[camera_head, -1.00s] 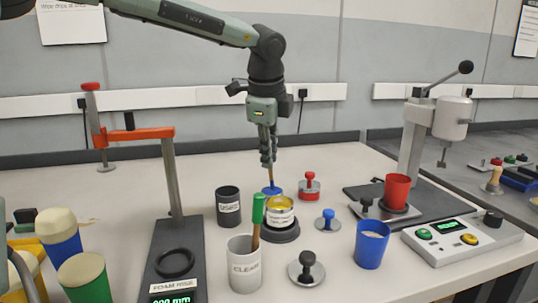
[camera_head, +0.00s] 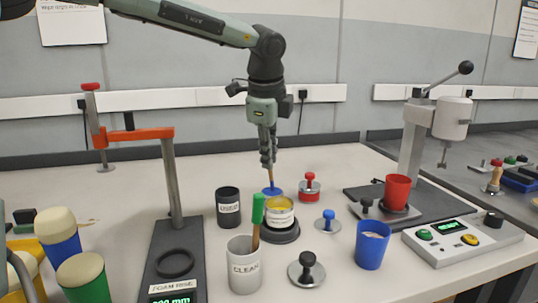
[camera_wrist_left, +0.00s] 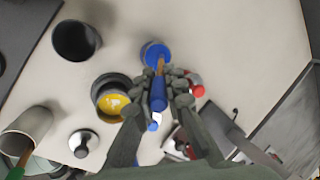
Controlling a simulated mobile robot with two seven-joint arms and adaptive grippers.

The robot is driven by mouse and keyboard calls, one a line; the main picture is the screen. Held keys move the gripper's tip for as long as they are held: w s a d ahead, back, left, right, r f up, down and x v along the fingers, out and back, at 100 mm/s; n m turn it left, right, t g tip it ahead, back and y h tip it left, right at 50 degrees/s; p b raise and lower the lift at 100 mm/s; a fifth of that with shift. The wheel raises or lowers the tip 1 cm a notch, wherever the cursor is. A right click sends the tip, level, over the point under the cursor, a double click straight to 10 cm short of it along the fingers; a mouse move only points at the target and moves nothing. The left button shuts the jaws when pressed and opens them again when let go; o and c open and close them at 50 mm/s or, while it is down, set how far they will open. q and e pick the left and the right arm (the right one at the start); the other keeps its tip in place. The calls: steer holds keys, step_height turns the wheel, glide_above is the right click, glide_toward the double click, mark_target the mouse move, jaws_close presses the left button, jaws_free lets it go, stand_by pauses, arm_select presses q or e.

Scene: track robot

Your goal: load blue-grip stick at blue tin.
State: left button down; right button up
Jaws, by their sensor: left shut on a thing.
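My left gripper (camera_head: 268,160) points straight down and is shut on the blue-grip stick, whose brown shaft (camera_head: 270,179) shows below the fingers. The blue grip (camera_wrist_left: 158,94) shows between the fingers in the left wrist view. The blue tin (camera_head: 271,190) stands below the gripper, partly hidden behind a tin with yellow contents; it also shows in the left wrist view (camera_wrist_left: 153,51). The shaft's lower end is over or in the blue tin; I cannot tell how deep. My right gripper is not in view.
The yellow tin (camera_head: 280,217) stands close in front. A red-knobbed weight (camera_head: 309,188) is to the right, and a black cup (camera_head: 228,208) to the left. A CLEAN cup (camera_head: 244,268) with a green-grip stick stands nearer. A blue cup (camera_head: 371,246) is front right.

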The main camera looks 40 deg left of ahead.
arm_select(q)
steer(key=shift+r+p, duration=1.1)
steer(key=shift+r, duration=2.4)
